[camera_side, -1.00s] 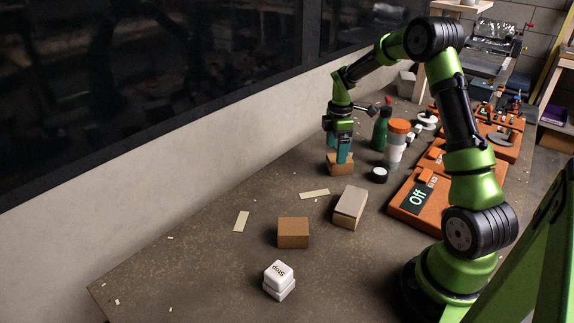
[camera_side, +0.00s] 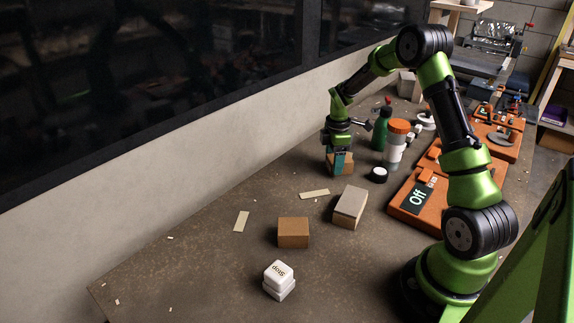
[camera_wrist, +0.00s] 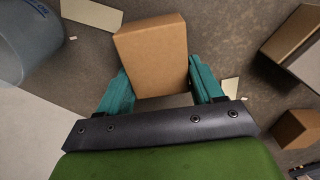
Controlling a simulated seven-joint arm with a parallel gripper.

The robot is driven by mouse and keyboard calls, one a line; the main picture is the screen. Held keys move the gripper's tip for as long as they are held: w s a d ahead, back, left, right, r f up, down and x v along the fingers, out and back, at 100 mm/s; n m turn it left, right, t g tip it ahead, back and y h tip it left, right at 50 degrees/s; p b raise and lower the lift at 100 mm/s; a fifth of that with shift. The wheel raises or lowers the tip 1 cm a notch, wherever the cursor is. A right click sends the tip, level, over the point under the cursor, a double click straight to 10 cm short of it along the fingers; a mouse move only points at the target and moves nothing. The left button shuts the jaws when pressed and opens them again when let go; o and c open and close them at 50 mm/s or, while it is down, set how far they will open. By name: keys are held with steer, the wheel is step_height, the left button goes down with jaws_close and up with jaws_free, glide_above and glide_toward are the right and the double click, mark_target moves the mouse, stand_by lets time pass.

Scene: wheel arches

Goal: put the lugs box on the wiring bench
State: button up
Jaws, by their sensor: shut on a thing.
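A small brown cardboard box (camera_side: 347,169) stands on the grey-brown table at the foot of the wall, in the side view. No label that would name it as the lugs box can be read. My gripper (camera_side: 339,163) points down over it, its teal fingers shut on its sides. In the wrist view the box (camera_wrist: 152,50) sits between the two fingers of my gripper (camera_wrist: 163,85). Whether its underside touches the table is hard to tell. I cannot tell which surface is the wiring bench.
An orange panel marked Off (camera_side: 412,217) lies right. The front-left table is mostly clear.

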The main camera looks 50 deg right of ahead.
step_height(320, 180, up, 9)
steer(key=shift+r, duration=0.2)
steer(key=shift+r+m, duration=0.25)
steer(key=shift+m, duration=0.15)
steer(key=shift+s+a+m, duration=0.1)
steer(key=shift+s+m, duration=0.05)
steer(key=shift+m, duration=0.35)
steer(key=s+a+r+m, duration=0.1)
steer(key=a+r+m, duration=0.2)
steer(key=a, duration=0.8)
steer(key=s+a+r+m, duration=0.2)
steer(key=a+r+m, duration=0.2)
steer(key=a, duration=0.8)
steer(key=shift+r+m, duration=0.3)
steer(key=shift+m, duration=0.3)
